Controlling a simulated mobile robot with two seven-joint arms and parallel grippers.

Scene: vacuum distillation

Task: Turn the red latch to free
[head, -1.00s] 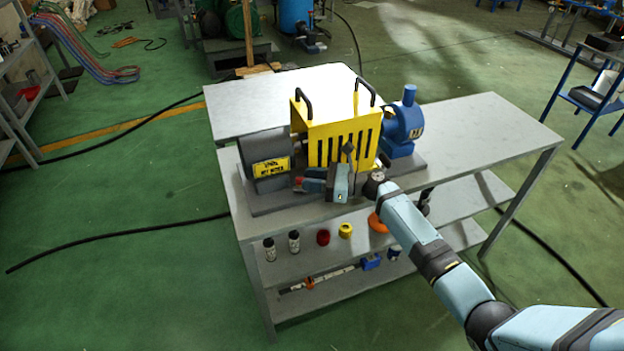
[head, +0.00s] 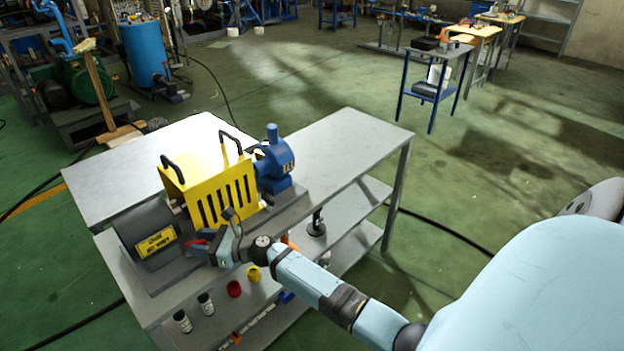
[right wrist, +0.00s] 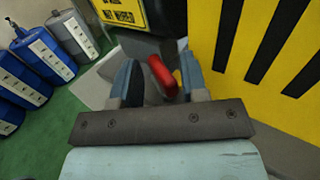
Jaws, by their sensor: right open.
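The red latch (right wrist: 163,76) is a rounded red handle, seen in the right wrist view between the two fingers of my right gripper (right wrist: 160,84). The fingers are apart, one on each side of it; I cannot tell whether either touches it. In the head view, my right gripper (head: 208,247) is at the front of the machine, between the grey motor (head: 138,222) and the yellow slotted guard (head: 192,175). Only a little red shows there, and the gripper hides most of the latch. My left gripper is not in view.
The machine stands on a grey table (head: 345,130), with a blue pump (head: 276,165) right of the guard. The tabletop to the right is clear. Small bottles and a red cap (head: 234,289) sit on the shelf below. A blue-legged stand (head: 438,75) is farther back.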

